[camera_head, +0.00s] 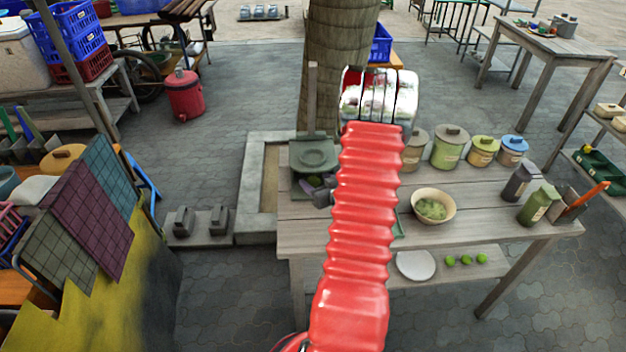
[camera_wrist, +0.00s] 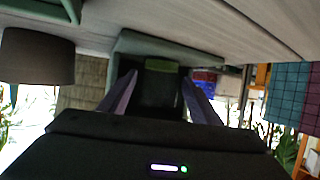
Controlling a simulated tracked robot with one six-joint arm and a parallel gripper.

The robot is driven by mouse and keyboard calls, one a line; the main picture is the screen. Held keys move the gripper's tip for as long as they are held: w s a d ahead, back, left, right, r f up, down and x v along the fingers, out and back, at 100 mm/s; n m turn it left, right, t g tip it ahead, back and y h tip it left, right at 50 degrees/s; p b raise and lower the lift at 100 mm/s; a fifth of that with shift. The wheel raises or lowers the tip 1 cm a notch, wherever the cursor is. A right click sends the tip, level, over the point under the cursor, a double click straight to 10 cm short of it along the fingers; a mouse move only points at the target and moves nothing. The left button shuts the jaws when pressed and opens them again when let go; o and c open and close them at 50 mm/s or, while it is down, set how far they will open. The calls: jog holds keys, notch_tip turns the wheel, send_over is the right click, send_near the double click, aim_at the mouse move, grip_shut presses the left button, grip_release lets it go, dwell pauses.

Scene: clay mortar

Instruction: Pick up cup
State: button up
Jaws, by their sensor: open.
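I cannot pick out a cup with certainty in either view. My gripper is in the wrist view (camera_wrist: 160,100), which is upside down. Its two purple-grey fingers stand apart, with a dark shape with a green strip (camera_wrist: 162,66) between them. I cannot tell what that shape is or whether the fingers touch it. A grey-green body (camera_wrist: 130,45) lies just beyond the fingers. In the head view my red arm crosses the table and hides part of it. Small purple and dark pieces, probably my fingers (camera_head: 320,188), show at its left edge, beside a grey-green scale-like object (camera_head: 314,153).
The wooden table (camera_head: 490,226) holds a bowl of green food (camera_head: 433,206), several lidded jars including a green one (camera_head: 449,147), and a green canister (camera_head: 538,204). A dark brown cylinder (camera_wrist: 38,55) stands at the left of the wrist view. A tree trunk (camera_head: 342,60) rises behind.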

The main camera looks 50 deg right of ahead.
jog(key=shift+x, duration=1.5)
jog(key=shift+c, duration=0.2)
jog(key=c, duration=0.8)
